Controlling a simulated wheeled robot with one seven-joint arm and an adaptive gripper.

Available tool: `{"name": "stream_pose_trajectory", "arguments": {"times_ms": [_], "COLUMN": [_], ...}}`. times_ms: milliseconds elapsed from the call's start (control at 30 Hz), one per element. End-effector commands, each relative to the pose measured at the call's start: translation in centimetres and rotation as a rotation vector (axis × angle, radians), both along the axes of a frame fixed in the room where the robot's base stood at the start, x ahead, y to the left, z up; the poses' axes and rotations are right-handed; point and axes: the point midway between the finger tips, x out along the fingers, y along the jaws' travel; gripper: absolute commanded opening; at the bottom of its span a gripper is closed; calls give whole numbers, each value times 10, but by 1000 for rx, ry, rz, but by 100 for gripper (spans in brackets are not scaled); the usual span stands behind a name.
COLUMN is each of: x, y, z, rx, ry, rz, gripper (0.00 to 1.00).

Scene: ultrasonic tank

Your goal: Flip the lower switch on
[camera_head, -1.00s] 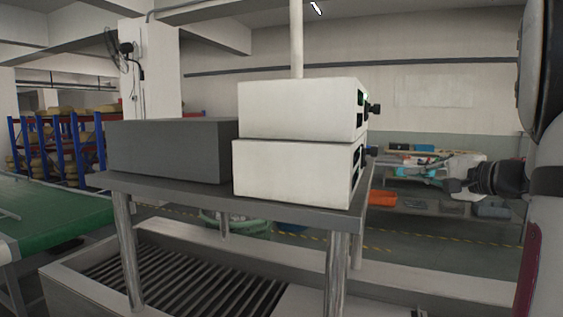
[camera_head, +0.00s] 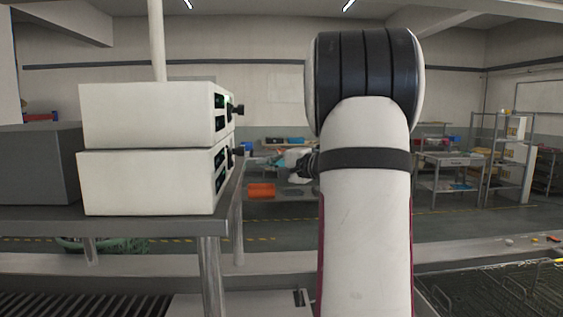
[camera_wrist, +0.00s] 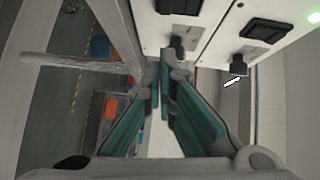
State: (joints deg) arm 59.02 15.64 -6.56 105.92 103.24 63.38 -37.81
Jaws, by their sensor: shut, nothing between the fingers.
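Two white boxes are stacked at the left in the head view, the upper box (camera_head: 150,114) on the lower box (camera_head: 150,182). Their narrow right faces carry dark panels and a black knob each, seen edge-on. In the wrist view two white panels show at the top, with black rocker switches (camera_wrist: 267,31) (camera_wrist: 180,6) and black knobs (camera_wrist: 238,66) (camera_wrist: 178,47). A green light glows on the right panel. My gripper (camera_wrist: 159,78) has teal fingers, shut and empty, with tips close to the left panel's knob. Contact cannot be told. In the head view my arm mostly hides the gripper.
The boxes stand on a metal table (camera_head: 190,227) beside a dark grey box (camera_head: 40,165). An orange bin (camera_head: 261,190) and a cluttered bench lie behind. Metal shelves (camera_head: 510,155) stand at the far right. A table leg crosses the wrist view's left.

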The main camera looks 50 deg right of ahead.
Motion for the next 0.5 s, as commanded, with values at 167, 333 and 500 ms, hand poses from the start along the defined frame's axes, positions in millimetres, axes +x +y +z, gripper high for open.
{"name": "stream_pose_trajectory", "arguments": {"times_ms": [167, 333, 500], "x": [33, 49, 57], "y": [1, 17, 23], "z": [-2, -5, -7], "rx": [1, 1, 0], "ry": [0, 0, 0], "rz": [5, 3, 0], "gripper": [0, 0, 0]}}
